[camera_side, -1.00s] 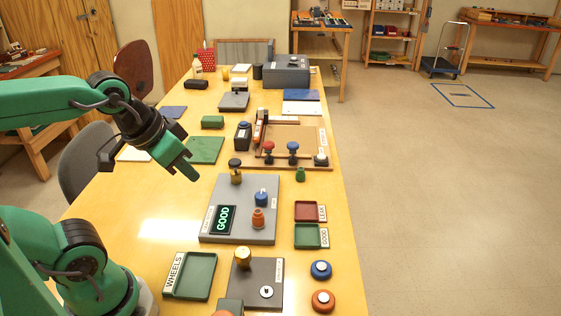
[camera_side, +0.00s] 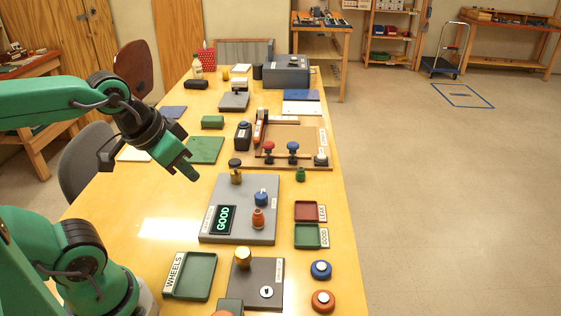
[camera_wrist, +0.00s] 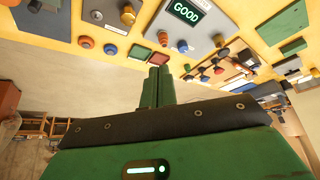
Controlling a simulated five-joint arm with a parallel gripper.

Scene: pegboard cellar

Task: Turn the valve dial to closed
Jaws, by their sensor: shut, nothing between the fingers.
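A grey panel (camera_side: 211,187) with a lit screen reading GOOD (camera_side: 226,220) lies on the table. On it are a blue knob (camera_side: 261,198), an orange ribbed part (camera_side: 258,218) and a black-topped brass part (camera_side: 235,172). A red-topped (camera_side: 268,148) and a blue-topped (camera_side: 293,148) valve-like part stand by a brown board beyond it. I cannot tell for sure which is the valve dial, and no closed mark is readable. My gripper (camera_side: 192,176) is shut and empty, in the air above and left of the panel. Its fingers (camera_wrist: 158,75) are together in the wrist view.
Red (camera_side: 310,203) and green (camera_side: 325,241) trays lie right of the panel. A WHEELS tray (camera_side: 167,291) and a dark plate with a brass knob (camera_side: 243,257) lie nearer. Blue (camera_side: 320,270) and orange (camera_side: 323,301) round buttons sit at the near right. Bare tabletop lies left of the panel.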

